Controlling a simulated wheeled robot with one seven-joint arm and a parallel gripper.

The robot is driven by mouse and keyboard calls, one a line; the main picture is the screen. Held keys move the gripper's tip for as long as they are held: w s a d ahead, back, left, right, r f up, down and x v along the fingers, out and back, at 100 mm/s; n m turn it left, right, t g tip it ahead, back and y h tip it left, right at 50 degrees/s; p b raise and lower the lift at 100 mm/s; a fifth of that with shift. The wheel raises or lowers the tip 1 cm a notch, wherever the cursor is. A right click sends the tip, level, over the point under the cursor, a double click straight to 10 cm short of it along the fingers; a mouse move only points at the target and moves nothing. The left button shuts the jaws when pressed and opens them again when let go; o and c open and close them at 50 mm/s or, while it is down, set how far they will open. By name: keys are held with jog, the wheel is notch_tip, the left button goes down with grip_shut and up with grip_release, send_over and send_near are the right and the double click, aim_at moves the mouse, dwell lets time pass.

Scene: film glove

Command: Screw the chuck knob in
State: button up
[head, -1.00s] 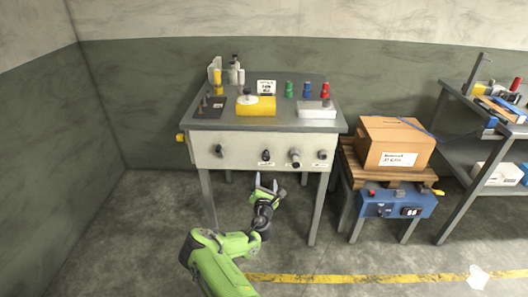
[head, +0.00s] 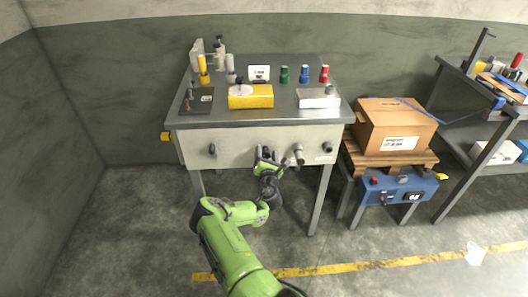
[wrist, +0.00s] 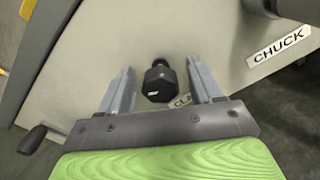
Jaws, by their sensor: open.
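My gripper (head: 265,152) is at the front panel of the grey workbench. In the wrist view its two fingers (wrist: 160,72) are open, one on each side of a black faceted knob (wrist: 158,84). I cannot tell whether they touch it. A partly covered label beside this knob starts with "CLA" (wrist: 181,101). The label "CHUCK" (wrist: 280,45) is to the upper right, beside a grey cylindrical part (wrist: 288,7) cut by the picture edge. In the head view a longer grey knob (head: 298,154) sticks out right of my gripper.
A dark knob (head: 212,150) is at the panel's left and another (head: 328,147) at its right. A yellow block (head: 250,97) and several coloured pieces stand on the bench top. A cardboard box (head: 393,125) is to the right. Open floor lies in front.

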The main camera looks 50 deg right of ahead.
jog(key=c, duration=1)
jog(key=shift+c, duration=0.3)
jog(key=m+b, duration=0.1)
jog(key=m, duration=0.4)
jog(key=shift+s+m, duration=0.1)
jog(key=shift+m, duration=0.2)
jog(key=m+b, duration=0.2)
jog(key=m, duration=0.4)
jog(key=shift+f+b, duration=0.15)
jog(key=shift+b, duration=0.15)
jog(key=shift+m, duration=0.3)
